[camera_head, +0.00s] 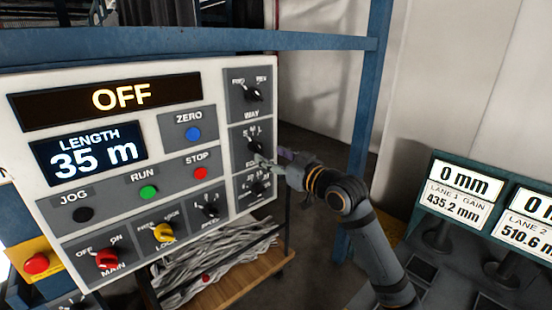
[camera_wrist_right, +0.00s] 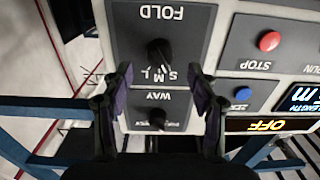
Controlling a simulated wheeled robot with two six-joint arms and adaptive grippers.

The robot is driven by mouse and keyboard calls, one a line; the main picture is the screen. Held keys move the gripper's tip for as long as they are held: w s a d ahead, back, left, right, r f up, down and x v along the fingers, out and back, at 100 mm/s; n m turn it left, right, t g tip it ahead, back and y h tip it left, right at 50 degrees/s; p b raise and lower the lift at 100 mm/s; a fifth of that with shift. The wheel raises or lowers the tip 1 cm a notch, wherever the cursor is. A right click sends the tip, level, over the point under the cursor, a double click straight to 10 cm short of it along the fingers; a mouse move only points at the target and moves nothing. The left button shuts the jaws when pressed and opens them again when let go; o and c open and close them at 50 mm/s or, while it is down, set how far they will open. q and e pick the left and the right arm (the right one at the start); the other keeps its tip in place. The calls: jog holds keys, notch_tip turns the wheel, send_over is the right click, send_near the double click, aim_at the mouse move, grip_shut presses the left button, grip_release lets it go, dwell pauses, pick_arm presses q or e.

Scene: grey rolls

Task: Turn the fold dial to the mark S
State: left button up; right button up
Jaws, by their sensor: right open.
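The fold dial (camera_head: 253,146) is a black knob on a dark grey plate in the right column of the control panel (camera_head: 225,110). In the right wrist view the fold dial (camera_wrist_right: 159,50) appears upside down, with the marks S, M and L (camera_wrist_right: 155,75) beside it. I cannot tell surely which mark it points at. My right gripper (camera_head: 270,163) is in front of the panel beside the dial, partly over its label. In the wrist view its two fingers (camera_wrist_right: 160,95) are apart, with nothing between their tips. My left gripper is not in view.
The way dial (camera_head: 252,95) is above the fold dial, and another dial (camera_head: 258,187) is close below. The stop button (camera_head: 201,173) and zero button (camera_head: 193,134) are to the left. A blue post (camera_head: 366,120) stands behind my right arm. Display screens (camera_head: 465,182) are at the right.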

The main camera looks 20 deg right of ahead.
jog(key=shift+v, duration=1.1)
